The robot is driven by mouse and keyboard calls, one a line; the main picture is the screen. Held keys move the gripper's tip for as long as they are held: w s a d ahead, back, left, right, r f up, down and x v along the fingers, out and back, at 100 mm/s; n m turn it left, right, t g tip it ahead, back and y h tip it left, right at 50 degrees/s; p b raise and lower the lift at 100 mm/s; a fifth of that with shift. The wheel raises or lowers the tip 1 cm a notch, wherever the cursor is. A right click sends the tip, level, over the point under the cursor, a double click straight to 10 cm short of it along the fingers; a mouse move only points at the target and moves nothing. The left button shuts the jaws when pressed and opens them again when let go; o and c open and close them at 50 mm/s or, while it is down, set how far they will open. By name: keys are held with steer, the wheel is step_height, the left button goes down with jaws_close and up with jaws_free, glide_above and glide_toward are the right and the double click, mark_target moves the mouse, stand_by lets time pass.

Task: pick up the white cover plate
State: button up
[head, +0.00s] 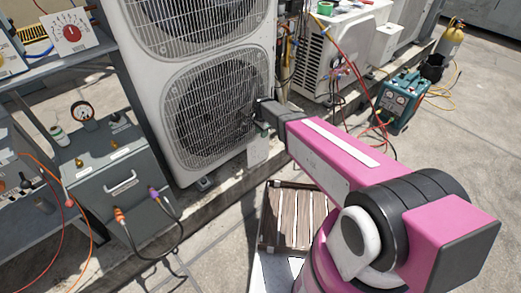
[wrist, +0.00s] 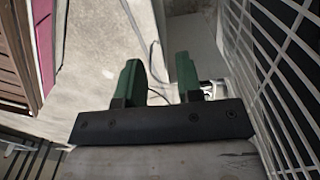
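A small pale plate (head: 258,152), which looks like the white cover plate, shows at the lower right corner of the large condenser (head: 220,105), just below my gripper. Whether it is fixed or loose I cannot tell. My gripper (head: 262,127) is beside the condenser's lower fan grille. In the wrist view my gripper (wrist: 158,63) has its two green fingers apart, with nothing held between them. A small whitish piece (wrist: 209,90) shows beside the right finger, partly hidden; I cannot tell what it is.
The condenser grille (wrist: 285,60) is close on the right in the wrist view. A slatted wooden crate (head: 292,218) stands on the floor below my arm. A grey case (head: 118,190) with hoses is at left. A teal machine (head: 403,98) and yellow cylinder (head: 450,40) stand right.

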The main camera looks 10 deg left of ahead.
mark_target(254, 147)
steer(key=f, duration=0.5)
steer(key=shift+w, duration=0.25)
jaws_close()
stand_by(1.2)
